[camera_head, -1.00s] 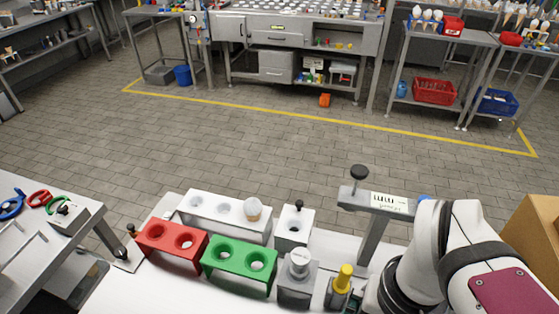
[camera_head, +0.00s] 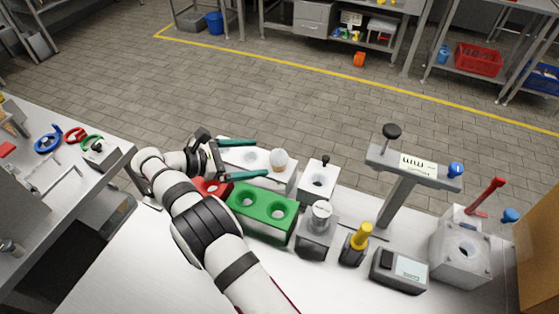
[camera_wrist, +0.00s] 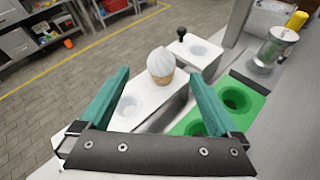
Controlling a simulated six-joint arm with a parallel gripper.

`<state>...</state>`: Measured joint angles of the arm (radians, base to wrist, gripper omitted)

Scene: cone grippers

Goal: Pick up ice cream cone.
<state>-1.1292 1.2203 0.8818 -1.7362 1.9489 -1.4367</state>
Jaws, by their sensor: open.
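The ice cream cone (camera_head: 279,158) has a white swirl top and a tan cone. It stands upright in the right-end hole of the white holder (camera_head: 285,178). It also shows in the wrist view (camera_wrist: 161,66), ahead of my fingers and near the middle. My gripper (camera_head: 262,158) has two long green fingers, spread wide apart and empty. In the head view the fingers reach over the white holder from the left, toward the cone. In the wrist view the cone lies in the gap between the fingertips, beyond them, not visibly touched. The cone's lower part is hidden in the holder.
A green two-hole holder (camera_head: 261,226) stands in front of the white holder. A red holder (camera_head: 212,187) is mostly hidden by my arm. A small white box with a black knob (camera_head: 318,181), a metal canister (camera_head: 318,222) and a tall grey stand (camera_head: 398,203) are to the right.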

